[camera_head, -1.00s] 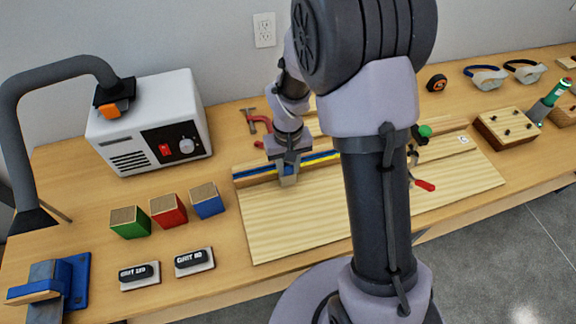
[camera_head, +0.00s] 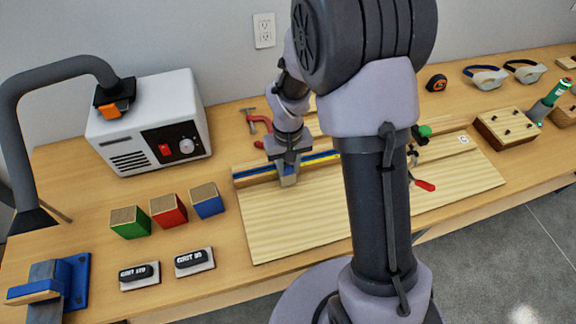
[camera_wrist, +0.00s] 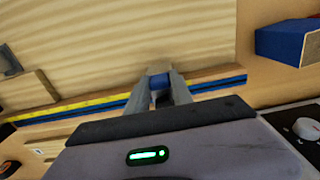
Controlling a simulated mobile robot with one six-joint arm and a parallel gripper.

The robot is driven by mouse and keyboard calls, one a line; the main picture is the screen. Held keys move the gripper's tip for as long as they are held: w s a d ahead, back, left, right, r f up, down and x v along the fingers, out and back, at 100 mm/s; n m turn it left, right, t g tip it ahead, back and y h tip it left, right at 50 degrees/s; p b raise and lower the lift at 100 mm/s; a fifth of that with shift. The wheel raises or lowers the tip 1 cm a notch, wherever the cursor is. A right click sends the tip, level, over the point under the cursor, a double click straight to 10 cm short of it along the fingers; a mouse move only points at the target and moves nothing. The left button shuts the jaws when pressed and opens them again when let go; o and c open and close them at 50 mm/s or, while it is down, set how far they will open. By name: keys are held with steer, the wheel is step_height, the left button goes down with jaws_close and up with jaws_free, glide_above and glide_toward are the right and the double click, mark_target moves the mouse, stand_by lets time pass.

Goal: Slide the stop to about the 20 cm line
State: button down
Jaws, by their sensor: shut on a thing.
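The blue stop (camera_wrist: 159,81) shows between my fingertips in the wrist view. My gripper (camera_wrist: 160,88) is shut on it, at the fence rail (camera_head: 252,173) along the back of the pale wooden board. In the head view my gripper (camera_head: 288,178) is near the rail's left end and hides most of the stop. A blue stripe runs along the rail. A yellow scale strip (camera_wrist: 85,106) lies beside it, to the left of the stop in the wrist view. Its numbers are too small to read, and my arm covers the rail's middle in the head view.
Green (camera_head: 130,222), red (camera_head: 168,211) and blue (camera_head: 207,201) blocks stand left of the board (camera_head: 300,222). A white machine (camera_head: 150,125) stands behind them. A red-handled clamp (camera_head: 424,185) is at the board's right part.

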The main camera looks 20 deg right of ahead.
steer(key=d+p, duration=0.3)
steer(key=d, duration=1.5)
steer(key=shift+d, duration=0.35)
steer(key=c, duration=1.1)
jaws_free()
step_height(320, 180, up, 18)
steer(key=p, duration=0.5)
steer(key=shift+f+p, duration=0.25)
steer(key=shift+p, duration=0.1)
